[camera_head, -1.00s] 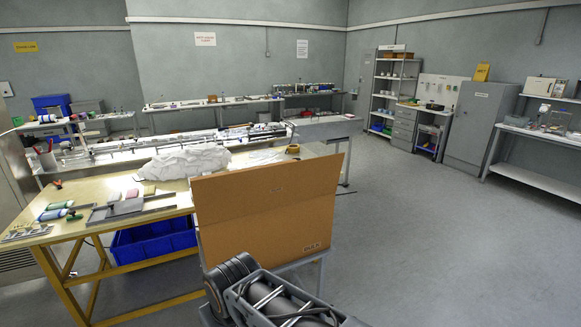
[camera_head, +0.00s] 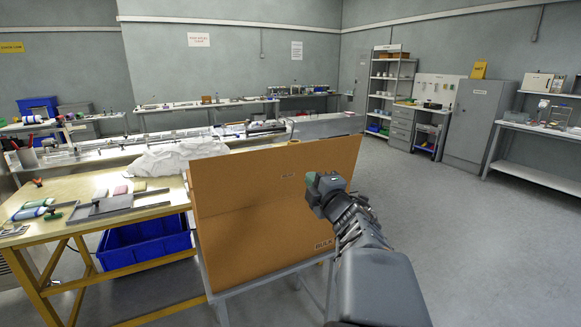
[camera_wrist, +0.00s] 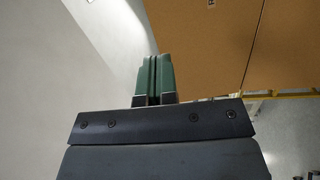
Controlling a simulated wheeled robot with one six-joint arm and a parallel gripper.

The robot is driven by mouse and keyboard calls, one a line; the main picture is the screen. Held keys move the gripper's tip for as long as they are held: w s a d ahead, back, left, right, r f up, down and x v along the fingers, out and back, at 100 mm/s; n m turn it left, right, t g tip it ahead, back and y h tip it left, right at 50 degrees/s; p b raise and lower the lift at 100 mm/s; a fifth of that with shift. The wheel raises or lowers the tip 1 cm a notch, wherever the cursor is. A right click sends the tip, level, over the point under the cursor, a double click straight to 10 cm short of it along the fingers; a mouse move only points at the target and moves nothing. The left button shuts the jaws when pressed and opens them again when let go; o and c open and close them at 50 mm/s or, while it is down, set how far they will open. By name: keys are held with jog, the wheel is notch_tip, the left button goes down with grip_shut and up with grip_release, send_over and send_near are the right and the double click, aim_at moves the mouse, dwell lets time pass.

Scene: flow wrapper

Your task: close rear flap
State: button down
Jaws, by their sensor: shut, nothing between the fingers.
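A brown cardboard box (camera_head: 240,225) stands on a grey stand (camera_head: 270,278) in the middle of the head view. A flat upper panel, seemingly a raised flap (camera_head: 240,178), stands up along its top; the rear flap cannot be told apart from it. My gripper (camera_head: 311,180) is in front of the right part of the cardboard in the head view, with green fingertips shut and empty. In the wrist view the shut fingers (camera_wrist: 153,75) point up, and the cardboard (camera_wrist: 205,45) fills the upper right. Whether the fingertips touch it, I cannot tell.
A wooden workbench (camera_head: 110,220) with tools is on the left, with a blue bin (camera_head: 145,243) beneath. A crumpled white sheet (camera_head: 180,155) lies behind the box. A grey cabinet (camera_head: 477,120) and side table (camera_head: 535,170) stand at right. The floor at right is clear.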

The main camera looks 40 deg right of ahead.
jog(key=n+y, duration=0.1)
jog(key=p, duration=0.2)
send_near(287, 151)
jog(key=shift+n+t, duration=0.3)
jog(key=shift+n, duration=0.1)
jog(key=x, duration=0.7)
jog(key=shift+w+d+f, duration=0.1)
jog(key=shift+w+f, duration=0.1)
jog(key=shift+w, duration=0.1)
jog(key=shift+r, duration=0.1)
